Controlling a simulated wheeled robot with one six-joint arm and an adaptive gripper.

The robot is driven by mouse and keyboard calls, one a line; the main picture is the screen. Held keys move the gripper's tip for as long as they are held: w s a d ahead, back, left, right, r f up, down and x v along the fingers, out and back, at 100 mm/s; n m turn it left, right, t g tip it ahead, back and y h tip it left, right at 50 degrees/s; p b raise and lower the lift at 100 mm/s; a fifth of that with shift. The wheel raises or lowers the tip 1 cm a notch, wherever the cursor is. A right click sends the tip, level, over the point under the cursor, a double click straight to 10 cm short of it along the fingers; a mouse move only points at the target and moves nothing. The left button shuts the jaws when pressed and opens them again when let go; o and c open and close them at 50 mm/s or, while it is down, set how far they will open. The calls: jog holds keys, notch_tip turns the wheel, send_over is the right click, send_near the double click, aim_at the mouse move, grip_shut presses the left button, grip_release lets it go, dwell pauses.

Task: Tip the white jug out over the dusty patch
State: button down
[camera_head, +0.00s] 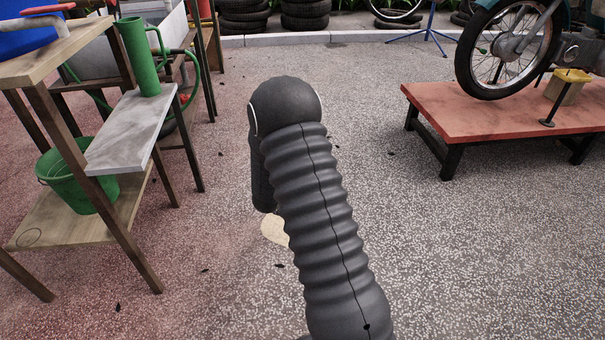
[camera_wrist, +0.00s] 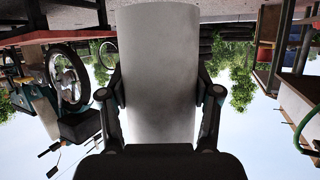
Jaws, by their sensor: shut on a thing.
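The white jug (camera_wrist: 160,50) fills the middle of the wrist view as a plain pale cylinder. My gripper (camera_wrist: 160,95) is shut on it, with one finger along each side. The jug's opening and contents cannot be seen. The wrist view shows the surroundings upside down. In the head view my dark arm hides the gripper and the jug. A pale tan patch (camera_head: 274,230), likely the dusty patch, lies on the speckled floor just left of my arm and is partly covered by it.
A wooden shelf rack (camera_head: 60,240) at the left holds a tall green jug (camera_head: 138,60) on a grey board and a green bucket (camera_head: 75,180) below. A red platform (camera_head: 480,112) with a motorcycle (camera_head: 508,45) stands at right. Tyres line the back. Floor between is mostly clear.

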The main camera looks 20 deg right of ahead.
jog(key=d+f+m+g+h+b, duration=0.2)
jog(key=d+f+b, duration=0.1)
jog(key=d+f, duration=0.6)
jog(key=s+d+f+m+g+h+b, duration=0.1)
jog(key=d+f+m+g+b, duration=0.2)
jog(key=d+f, duration=0.6)
notch_tip(320, 180, down, 5)
jog(key=shift+d+f+h, duration=0.2)
jog(key=shift+d+h, duration=0.1)
jog(key=shift+h, duration=0.1)
jog(key=shift+s+r, duration=0.1)
jog(key=s+d+r+n+h+p, duration=0.2)
jog(key=r+n+h, duration=0.1)
jog(key=r, duration=0.3)
jog(key=s+d+r+n+h+p, duration=0.2)
jog(key=r+n+h, duration=0.1)
jog(key=r+n, duration=0.3)
jog(key=shift+r, duration=0.35)
dwell(1.1)
jog(key=shift+r+n+p, duration=0.3)
jog(key=shift+r, duration=0.1)
jog(key=shift+s+d+r+n+h+p, duration=0.15)
jog(key=shift+r+n+h+p, duration=0.35)
jog(key=shift+r+n+p, duration=0.5)
dwell(0.8)
